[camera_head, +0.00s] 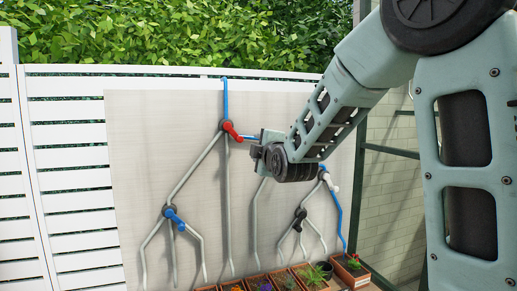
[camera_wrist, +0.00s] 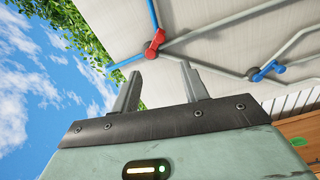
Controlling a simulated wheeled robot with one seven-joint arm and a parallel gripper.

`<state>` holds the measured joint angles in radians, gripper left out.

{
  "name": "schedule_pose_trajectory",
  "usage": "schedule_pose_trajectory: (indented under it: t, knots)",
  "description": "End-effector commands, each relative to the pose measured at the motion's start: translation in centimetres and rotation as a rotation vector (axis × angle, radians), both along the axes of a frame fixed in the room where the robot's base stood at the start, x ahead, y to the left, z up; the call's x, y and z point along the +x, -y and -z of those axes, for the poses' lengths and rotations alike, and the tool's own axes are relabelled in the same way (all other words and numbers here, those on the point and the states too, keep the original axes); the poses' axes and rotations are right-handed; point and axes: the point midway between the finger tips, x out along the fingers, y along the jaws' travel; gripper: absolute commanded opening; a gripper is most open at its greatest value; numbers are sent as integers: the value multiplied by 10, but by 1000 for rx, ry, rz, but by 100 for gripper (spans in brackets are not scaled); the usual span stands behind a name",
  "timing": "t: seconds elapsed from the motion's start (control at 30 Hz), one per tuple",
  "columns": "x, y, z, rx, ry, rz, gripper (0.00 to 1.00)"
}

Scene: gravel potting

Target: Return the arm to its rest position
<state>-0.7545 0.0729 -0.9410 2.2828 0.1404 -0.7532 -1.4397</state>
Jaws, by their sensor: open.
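My arm reaches in from the upper right in the head view, bent at the elbow. My gripper (camera_head: 255,152) is raised in front of the grey panel (camera_head: 140,125), just right of a red valve handle (camera_head: 231,130). In the wrist view my gripper (camera_wrist: 161,72) has its two fingers apart with nothing between them. The red valve handle (camera_wrist: 156,44) shows beyond the fingertips there; its distance from them is hard to tell. A blue valve handle (camera_wrist: 266,70) lies to the right in that view.
Planters with plants (camera_head: 310,275) line the bottom edge. A white fence (camera_head: 75,180) and hedge (camera_head: 150,30) stand behind. A metal frame (camera_head: 390,152) is at right.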

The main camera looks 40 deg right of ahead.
Motion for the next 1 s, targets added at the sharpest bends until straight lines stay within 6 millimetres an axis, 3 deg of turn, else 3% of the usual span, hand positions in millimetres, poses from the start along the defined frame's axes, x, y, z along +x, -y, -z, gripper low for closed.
schedule_pose_trajectory:
  t: [0.33, 0.47, 0.57, 0.63, 0.77, 0.87, 1.0]
  knots:
    - [0, -1, 0, 1, -1, -1, 44]
    - [1, -22, 18, 85, -54, -45, 44]
    - [-4, -63, 49, 240, -159, -113, 44]
    - [-15, -102, 76, 373, -268, -163, 44]
    - [-54, -174, 125, 602, -505, -214, 44]
    - [-98, -223, 157, 739, -704, -206, 44]
    - [-178, -273, 193, 858, -990, -118, 44]
